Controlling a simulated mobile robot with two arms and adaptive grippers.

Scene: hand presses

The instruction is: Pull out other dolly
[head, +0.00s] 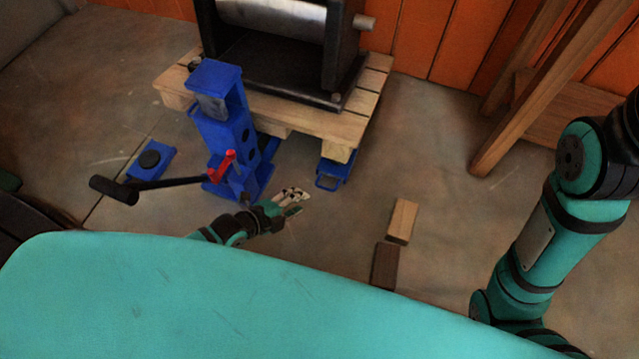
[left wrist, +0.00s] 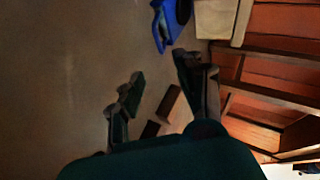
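A blue dolly (head: 331,174) sits under the front right edge of the wooden pallet, and only its front end shows. It also shows in the left wrist view (left wrist: 167,24) at the top, beyond my fingertips. Another blue dolly (head: 151,161) with a round black pad is on the floor at the left. My left gripper (head: 291,201) is low over the floor, in front of the pallet and right of the blue jack's foot. In the left wrist view (left wrist: 156,78) its fingers are spread apart with nothing between them. My right arm is at the right, its gripper hidden or out of frame.
A heavy black press (head: 285,45) with a steel roller stands on the pallet (head: 315,122). A blue jack (head: 222,115) with red pins and a black handle (head: 115,189) stands before it. Two wood blocks (head: 402,221) (head: 385,266) lie on the floor. A wooden frame (head: 515,95) is at right.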

